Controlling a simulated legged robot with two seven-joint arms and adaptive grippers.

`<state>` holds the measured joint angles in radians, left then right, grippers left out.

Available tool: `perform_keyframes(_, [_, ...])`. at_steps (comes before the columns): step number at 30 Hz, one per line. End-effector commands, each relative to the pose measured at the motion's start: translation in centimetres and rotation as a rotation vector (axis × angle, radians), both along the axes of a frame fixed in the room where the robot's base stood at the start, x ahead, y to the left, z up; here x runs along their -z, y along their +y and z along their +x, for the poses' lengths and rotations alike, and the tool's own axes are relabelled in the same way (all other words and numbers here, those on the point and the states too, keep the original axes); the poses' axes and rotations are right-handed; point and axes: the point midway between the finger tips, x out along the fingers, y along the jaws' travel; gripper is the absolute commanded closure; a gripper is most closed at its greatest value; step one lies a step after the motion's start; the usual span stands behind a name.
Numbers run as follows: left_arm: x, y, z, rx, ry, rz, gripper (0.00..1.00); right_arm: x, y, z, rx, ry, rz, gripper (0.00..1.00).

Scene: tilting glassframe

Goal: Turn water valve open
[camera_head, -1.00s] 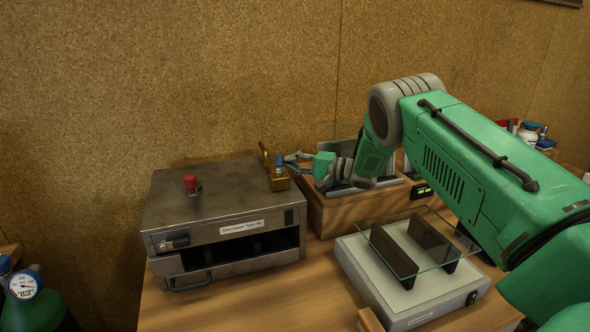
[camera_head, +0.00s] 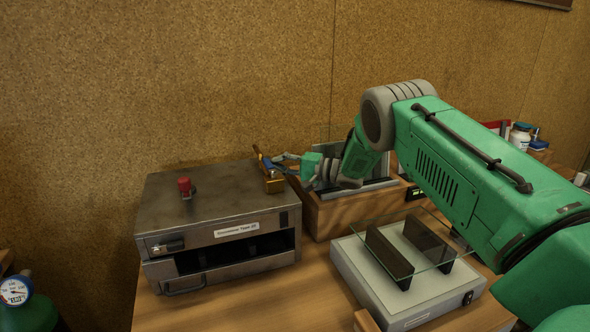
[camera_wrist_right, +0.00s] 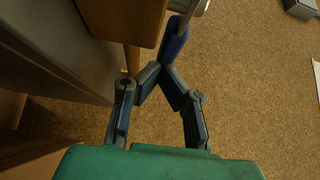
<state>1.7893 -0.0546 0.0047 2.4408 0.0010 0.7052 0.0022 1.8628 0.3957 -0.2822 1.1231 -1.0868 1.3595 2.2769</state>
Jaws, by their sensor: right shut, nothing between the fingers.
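The water valve appears to be the brass fitting (camera_head: 273,184) with a small blue handle (camera_head: 267,163), at the back right corner of the metal box's top. In the right wrist view a blue handle (camera_wrist_right: 176,40) stands just beyond my fingertips, close to or touching them; I cannot tell which. My right gripper (camera_head: 283,159) reaches in from the right beside the handle. It also shows in the right wrist view (camera_wrist_right: 160,70), with its fingertips together and nothing between them. My left gripper is not in view.
The metal box (camera_head: 215,205) has a red knob (camera_head: 185,187) on top and an open front slot. A wooden block (camera_head: 335,215) stands under my right wrist. In front is a pale device (camera_head: 390,298) with a glass plate (camera_head: 400,255). A cork wall (camera_head: 170,80) closes the back.

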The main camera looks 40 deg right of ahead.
Motion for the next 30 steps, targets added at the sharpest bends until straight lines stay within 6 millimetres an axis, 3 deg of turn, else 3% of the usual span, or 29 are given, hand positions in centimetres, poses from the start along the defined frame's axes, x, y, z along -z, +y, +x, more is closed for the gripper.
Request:
perform_keyframes(11, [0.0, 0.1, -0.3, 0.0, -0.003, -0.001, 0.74, 0.0, -0.7, -0.9, 0.001, 0.001, 0.0, 1.0])
perform_keyframes(24, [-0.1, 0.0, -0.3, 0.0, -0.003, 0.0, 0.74, 0.2, -5.9, -7.9, 0.003, 0.001, 0.003, 1.0])
perform_keyframes(30, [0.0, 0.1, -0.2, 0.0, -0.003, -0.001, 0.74, 0.2, -7.0, -9.5, 0.001, 0.001, 0.002, 1.0])
